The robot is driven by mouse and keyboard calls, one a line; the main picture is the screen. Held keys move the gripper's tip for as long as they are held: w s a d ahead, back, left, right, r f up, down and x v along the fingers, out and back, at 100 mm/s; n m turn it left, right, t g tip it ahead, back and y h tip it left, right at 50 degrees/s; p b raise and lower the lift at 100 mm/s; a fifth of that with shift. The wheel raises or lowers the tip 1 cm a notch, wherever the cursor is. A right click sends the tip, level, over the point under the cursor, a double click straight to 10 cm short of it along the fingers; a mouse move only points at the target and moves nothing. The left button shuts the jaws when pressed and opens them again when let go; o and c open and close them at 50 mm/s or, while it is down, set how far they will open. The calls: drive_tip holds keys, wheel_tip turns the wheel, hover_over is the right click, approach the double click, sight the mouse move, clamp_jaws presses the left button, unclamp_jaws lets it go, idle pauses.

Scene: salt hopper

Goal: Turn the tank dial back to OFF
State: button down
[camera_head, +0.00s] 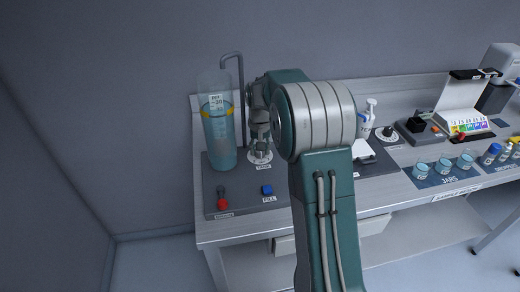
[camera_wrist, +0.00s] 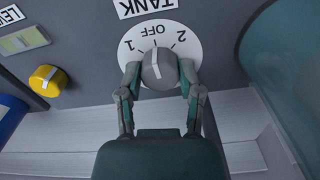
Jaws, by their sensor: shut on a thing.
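The tank dial is a grey round knob (camera_wrist: 160,69) on a white disc (camera_wrist: 192,54) marked 1, OFF and 2, beside a TANK label (camera_wrist: 145,6). A pale pointer line on the knob's top points up in the wrist view, roughly toward OFF. My gripper (camera_wrist: 160,80) is shut on the knob, one finger on each side. In the head view, my gripper (camera_head: 261,145) comes down onto the dial disc (camera_head: 260,157), and the knob is mostly hidden. The clear tank (camera_head: 219,135), holding blue liquid, stands just left of it.
A red knob (camera_head: 222,203) and a blue FILL button (camera_head: 267,190) sit near the panel's front. A yellow knob (camera_wrist: 48,80) is left of the dial in the wrist view. A bent pipe (camera_head: 238,90) rises behind the tank. Jars (camera_head: 444,166) stand to the right.

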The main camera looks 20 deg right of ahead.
drive_tip(key=shift+m, duration=0.4)
drive_tip(key=shift+c, duration=1.3)
unclamp_jaws()
drive_tip(key=shift+w+f, duration=0.1)
wheel_tip(320, 180, up, 12)
drive_tip(key=shift+a, duration=0.15)
